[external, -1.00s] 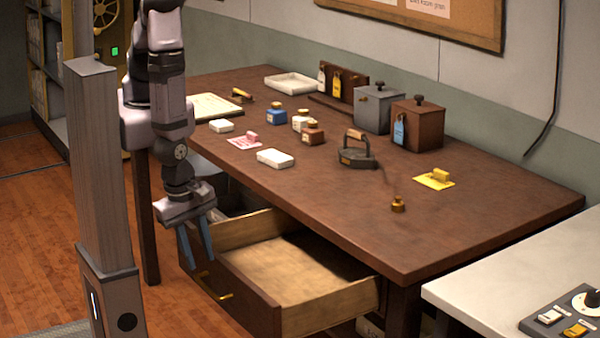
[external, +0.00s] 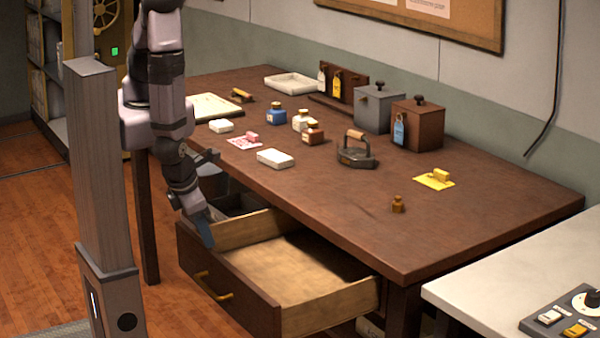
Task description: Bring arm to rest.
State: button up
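My arm hangs at the left of the external view, beside the desk's left front side.
On the desk (external: 450,225) stand an iron (external: 356,152), a grey box (external: 377,110), a brown box (external: 417,125), ink bottles (external: 276,114), a white block (external: 276,158), a yellow stamp (external: 440,175) and a brass weight (external: 397,204). The front right of the desktop is mostly clear.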

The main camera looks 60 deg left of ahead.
jog(key=w+a+r+n+g+y, duration=0.1)
jog(key=w+a+r+n+g, duration=0.25)
jog(key=n, duration=0.85)
jog(key=w+a+r+n+g+y, duration=0.15)
jog(key=a+r+n, duration=0.45)
jog(key=n, duration=0.6)
jog(key=w+a+r+n+h+b, duration=0.2)
jog(key=w+a+r+n+h, duration=0.3)
jog(key=w+a+r+n, duration=0.3)
jog(key=w+a+n, duration=0.4)
jog(key=w+n, duration=0.1)
jog(key=w, duration=0.1)
jog(key=shift+w+a+n+t, duration=0.3)
jog(key=shift+n+t, duration=0.1)
